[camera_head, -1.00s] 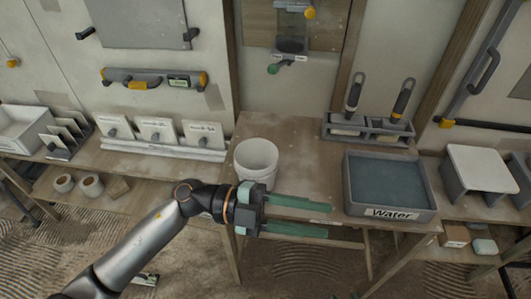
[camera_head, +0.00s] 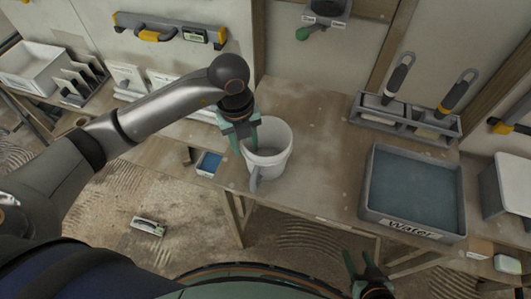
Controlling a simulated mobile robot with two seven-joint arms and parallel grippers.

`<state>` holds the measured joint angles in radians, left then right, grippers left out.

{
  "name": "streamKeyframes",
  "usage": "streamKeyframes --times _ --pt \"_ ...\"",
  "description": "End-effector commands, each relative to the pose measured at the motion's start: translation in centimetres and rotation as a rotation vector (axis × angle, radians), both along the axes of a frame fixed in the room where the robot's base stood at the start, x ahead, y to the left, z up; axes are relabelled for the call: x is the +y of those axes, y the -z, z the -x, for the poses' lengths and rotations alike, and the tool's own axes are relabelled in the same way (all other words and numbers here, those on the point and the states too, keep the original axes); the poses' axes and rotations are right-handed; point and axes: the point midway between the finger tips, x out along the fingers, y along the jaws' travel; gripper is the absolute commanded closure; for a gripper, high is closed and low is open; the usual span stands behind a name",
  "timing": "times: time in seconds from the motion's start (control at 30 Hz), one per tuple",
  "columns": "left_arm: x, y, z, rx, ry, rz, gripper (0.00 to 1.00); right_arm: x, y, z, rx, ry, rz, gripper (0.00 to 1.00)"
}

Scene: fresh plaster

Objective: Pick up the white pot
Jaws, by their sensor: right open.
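The white pot (camera_head: 277,165) is a round, open-topped bucket standing on the wooden table (camera_head: 320,195) near its front edge. A grey handle-like piece (camera_head: 254,180) shows at its front. My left gripper (camera_head: 245,146) points down at the pot's left rim. One green finger is outside the wall and the other appears to be inside the rim. I cannot tell whether they press on the wall. My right gripper (camera_head: 363,262) is open and empty at the bottom edge, in front of the table and apart from the pot.
A grey water tub (camera_head: 369,205) stands to the right. Behind it is a grey holder (camera_head: 361,121) with two upright tools. A small blue-filled tray (camera_head: 208,163) is left of the pot. Bare tabletop lies between the pot and the tub.

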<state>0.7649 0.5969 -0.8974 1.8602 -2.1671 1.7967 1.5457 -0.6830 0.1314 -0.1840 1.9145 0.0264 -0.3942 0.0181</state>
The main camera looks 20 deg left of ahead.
Motion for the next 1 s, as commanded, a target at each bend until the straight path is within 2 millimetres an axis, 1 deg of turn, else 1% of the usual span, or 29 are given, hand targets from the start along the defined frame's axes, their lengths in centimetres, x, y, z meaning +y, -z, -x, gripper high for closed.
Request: streamKeyframes --times 0.03,0.23,0.4,0.5,0.6,0.8,0.87,1.0 --pt "-0.1 0.5 0.0 0.002 0.001 0.001 0.6 0.0 0.0 0.0 0.0 0.0 0.0 0.5" --pt "-0.1 2.0 0.1 0.002 0.001 0.002 0.6 0.0 -0.3 0.0 0.0 0.0 0.0 0.5" --pt "-0.2 4.7 0.3 0.005 0.002 0.002 0.6 0.0 -0.7 0.0 0.0 -0.001 -0.001 0.5" --pt "-0.3 5.8 0.2 0.002 0.001 0.002 0.6 0.0 -0.6 -0.1 -0.001 0.0 0.0 0.5" --pt "-0.3 6.3 0.1 -0.001 0.002 0.003 0.6 0.0 -0.7 -0.1 -0.002 0.0 0.0 0.5" --pt "-0.3 6.4 0.1 -0.001 0.003 0.003 0.6 0.0 -0.7 -0.2 -0.003 -0.001 0.0 0.5" --pt "-0.3 6.4 0.1 -0.001 0.003 0.003 0.66 0.0 -0.7 -0.2 -0.003 -0.001 0.0 0.5" --pt "-0.3 6.3 0.1 -0.001 0.003 0.003 0.82 0.0 -0.7 -0.2 -0.004 0.0 0.0 0.5"
